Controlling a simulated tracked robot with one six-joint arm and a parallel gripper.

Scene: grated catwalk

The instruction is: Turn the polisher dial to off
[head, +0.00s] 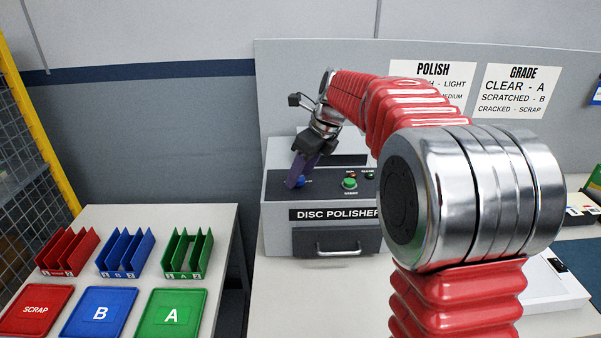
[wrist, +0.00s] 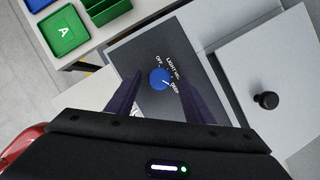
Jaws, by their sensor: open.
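The disc polisher (head: 275,232) is a grey box on the bench with a dark sloped top panel and a front drawer. Its blue dial (wrist: 159,79) shows in the wrist view, with OFF, LIGHT and further labels printed around it. The dial's white mark seems to point towards the label at its lower right, away from OFF. My gripper (wrist: 160,95) is open, with one dark finger on each side of the dial; I cannot tell whether they touch it. In the head view my gripper (head: 299,172) is over the panel's left part and partly hides the dial (head: 301,182).
A green button (head: 349,183) sits right of the dial. The left table holds red, blue and green racks (head: 125,252) and SCRAP, B and A trays (head: 100,313). The wrist view shows a black knob (wrist: 266,100) on a grey surface. POLISH and GRADE signs (head: 515,91) hang behind.

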